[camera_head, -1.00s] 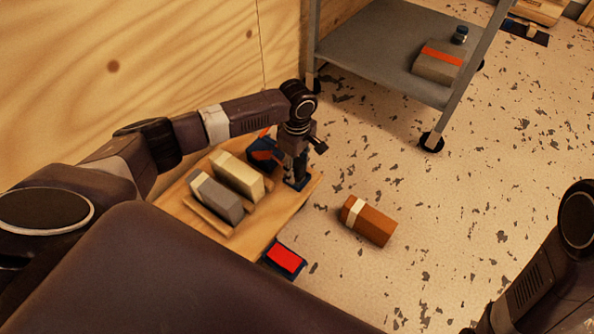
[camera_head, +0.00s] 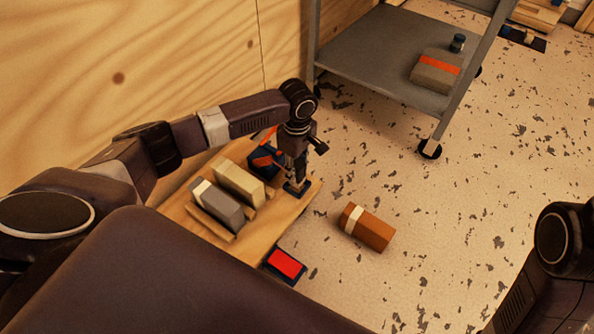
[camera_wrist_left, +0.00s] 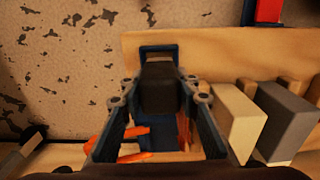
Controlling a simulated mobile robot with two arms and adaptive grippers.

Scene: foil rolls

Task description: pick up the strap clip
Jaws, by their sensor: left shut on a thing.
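The strap clip, a small dark block (camera_wrist_left: 160,92), shows between the fingers of my left gripper (camera_wrist_left: 160,104) in the left wrist view. It is over a small blue pad (camera_wrist_left: 143,50) on the wooden board. In the head view my left gripper (camera_head: 297,172) points down at the board's right end, just above the blue pad (camera_head: 297,188). The gripper is shut on the clip. Whether the clip still touches the pad I cannot tell. My right gripper is out of view; only the right arm shows at the right edge.
On the wooden board (camera_head: 262,232) a grey block (camera_head: 218,207) and a cream block (camera_head: 238,183) stand beside a blue-and-orange item (camera_head: 262,161). A red-topped blue box (camera_head: 285,264) is at the board's front edge. A brown block (camera_head: 367,229) lies on the floor. A grey cart (camera_head: 380,60) stands behind.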

